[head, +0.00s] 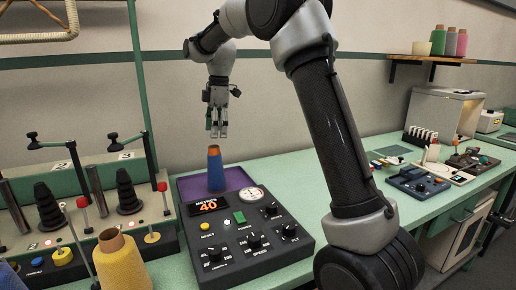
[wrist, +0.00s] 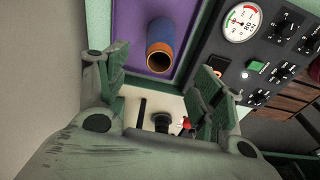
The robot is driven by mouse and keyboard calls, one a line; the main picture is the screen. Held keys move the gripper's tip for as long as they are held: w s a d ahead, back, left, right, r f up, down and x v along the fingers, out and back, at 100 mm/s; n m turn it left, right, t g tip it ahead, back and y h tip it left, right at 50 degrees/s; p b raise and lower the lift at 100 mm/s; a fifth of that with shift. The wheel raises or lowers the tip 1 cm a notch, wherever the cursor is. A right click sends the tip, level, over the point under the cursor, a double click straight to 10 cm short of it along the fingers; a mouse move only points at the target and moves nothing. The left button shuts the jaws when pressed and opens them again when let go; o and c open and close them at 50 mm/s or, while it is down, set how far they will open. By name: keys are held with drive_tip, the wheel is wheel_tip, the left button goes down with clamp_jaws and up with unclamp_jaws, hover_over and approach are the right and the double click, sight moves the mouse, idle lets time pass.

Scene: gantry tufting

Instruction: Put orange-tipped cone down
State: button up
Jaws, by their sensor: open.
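The orange-tipped cone (head: 215,170) is blue with an orange top and stands upright on the purple pad (head: 240,180) at the back left of the dark control box. In the wrist view the cone (wrist: 161,45) shows its open orange end, with the purple pad (wrist: 185,12) around it. My gripper (head: 218,134) hangs above the cone in the head view, pointing down and apart from it. In the wrist view its two fingers (wrist: 160,85) are spread, with nothing between them.
The control box (head: 255,236) carries knobs, a gauge and an orange display reading 40. A yellow cone (head: 121,262) and black spindles (head: 127,193) stand at left. The green bench (head: 270,158) is clear behind the box. A shelf (head: 435,59) holds several cones.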

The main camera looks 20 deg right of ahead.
drive_tip(key=s+d+r+m+t, duration=0.1)
drive_tip(key=s+d+r+m, duration=0.3)
drive_tip(key=s, duration=0.6)
drive_tip(key=s+d+r+m+t, duration=0.1)
drive_tip(key=s+d+r+m, duration=0.3)
drive_tip(key=s, duration=0.6)
drive_tip(key=s+d+f+m+t, duration=0.1)
drive_tip(key=s+f+m, duration=0.3)
drive_tip(key=s, duration=0.5)
drive_tip(key=s+d+f+m+t+h, duration=0.1)
drive_tip(key=s+d+f+m, duration=0.3)
drive_tip(key=s, duration=0.5)
drive_tip(key=shift+d+m, duration=0.35)
drive_tip(key=shift+m, duration=0.35)
